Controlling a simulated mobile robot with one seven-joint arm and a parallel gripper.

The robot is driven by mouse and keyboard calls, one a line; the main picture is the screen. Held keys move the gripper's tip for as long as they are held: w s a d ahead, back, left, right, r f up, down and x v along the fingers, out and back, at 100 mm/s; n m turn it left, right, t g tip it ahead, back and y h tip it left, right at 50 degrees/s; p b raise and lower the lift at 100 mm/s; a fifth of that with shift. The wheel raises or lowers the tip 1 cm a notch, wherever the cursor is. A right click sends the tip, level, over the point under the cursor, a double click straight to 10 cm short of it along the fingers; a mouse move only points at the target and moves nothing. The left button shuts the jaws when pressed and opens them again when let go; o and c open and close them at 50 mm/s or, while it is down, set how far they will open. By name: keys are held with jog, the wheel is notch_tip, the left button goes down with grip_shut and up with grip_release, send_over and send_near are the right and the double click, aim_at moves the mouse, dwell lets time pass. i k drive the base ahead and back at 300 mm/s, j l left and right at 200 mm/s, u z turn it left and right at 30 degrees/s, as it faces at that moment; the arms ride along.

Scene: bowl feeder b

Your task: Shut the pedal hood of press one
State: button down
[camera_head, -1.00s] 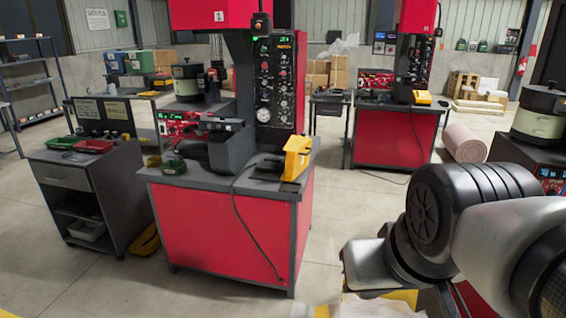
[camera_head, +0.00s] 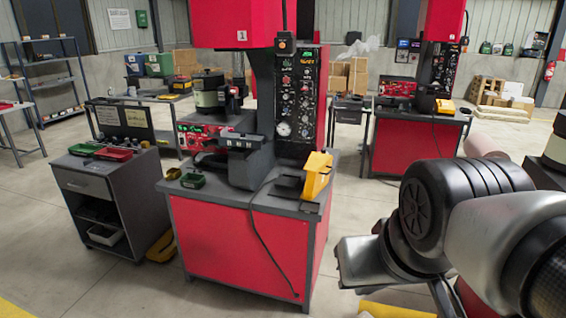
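Press one (camera_head: 233,30) is the red press marked "1", standing on a red bench with a dark top (camera_head: 240,201). A yellow pedal hood (camera_head: 317,174) stands at the right front of that bench top. It looks raised and tilted above a dark base plate (camera_head: 289,186); its hinge is too small to make out. My arm (camera_head: 430,215) reaches in from the right, well to the right of the hood and nearer to the camera. The fingers of my gripper do not show.
A dark cable hangs from the bench top down the bench's red front (camera_head: 250,225). A dark cart (camera_head: 110,195) stands to the left, with a yellow object (camera_head: 161,247) on the floor beside it. A second red press bench (camera_head: 413,135) stands behind to the right. The floor in front is clear.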

aim_at(318, 166)
jog(key=i+j+u, duration=0.15)
jog(key=i, duration=0.55)
jog(key=i+j+u, duration=0.2)
jog(key=i, duration=0.5)
jog(key=i+j+z, duration=0.1)
jog(key=i+z, duration=0.35)
jog(key=i+j+z, duration=0.25)
jog(key=z, duration=0.2)
jog(key=i+j+z, duration=0.25)
jog(key=z, duration=0.2)
